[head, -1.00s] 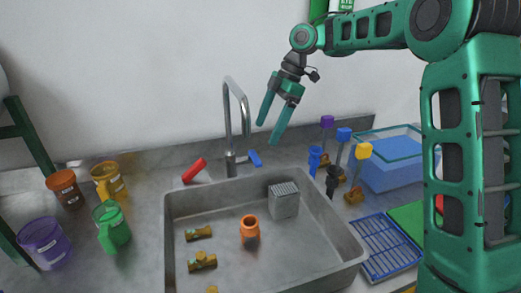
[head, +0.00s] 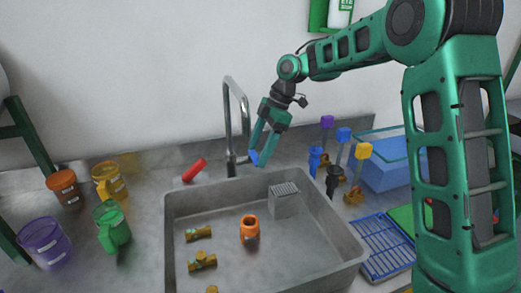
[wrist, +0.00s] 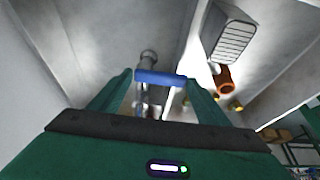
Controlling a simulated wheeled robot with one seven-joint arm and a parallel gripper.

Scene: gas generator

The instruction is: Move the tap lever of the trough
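The trough (head: 340,225) is a grey metal sink with a tall curved tap (head: 229,110) at its back edge. A red lever (head: 194,170) sticks out left of the tap base and a blue lever (head: 254,157) sticks out right of it. My gripper (head: 260,157) is at the blue lever, its fingers pointing down and left. In the wrist view the blue lever (wrist: 160,78) lies across between the two fingertips, which are apart. I cannot tell whether either finger touches it.
Inside the trough are an orange pipe piece (head: 249,228), brass fittings (head: 198,233) and a grey block (head: 284,203). Coloured mugs (head: 113,222) stand at left. Upright coloured-top valves (head: 343,137), a blue bin (head: 385,175) and a blue rack (head: 382,240) are at right.

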